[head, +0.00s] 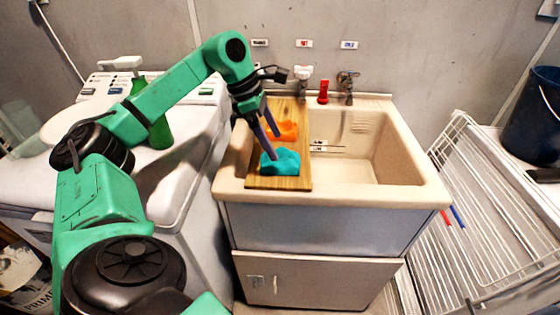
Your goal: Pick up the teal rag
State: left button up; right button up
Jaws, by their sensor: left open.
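The teal rag (281,162) lies crumpled on a wooden board (292,183) at the left side of the sink. An orange rag (288,131) lies behind it on the same board. My left gripper (272,146) points down over the board with its fingers apart and nothing between them. One fingertip is at the upper left edge of the teal rag; I cannot tell whether it touches. The other finger is farther back, beside the orange rag. My right gripper is not in view.
A green bottle (158,128) stands on the white washer (190,160). A white drying rack (480,190) is at the right.

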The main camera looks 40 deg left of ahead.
aim_at(279, 149)
pick_arm(q)
jog(key=x, duration=0.4)
jog(key=shift+w+d+f, duration=0.1)
jog(key=shift+d+f, duration=0.1)
jog(key=shift+f, duration=0.15)
jog(key=c, duration=1)
jog(key=shift+r, duration=0.15)
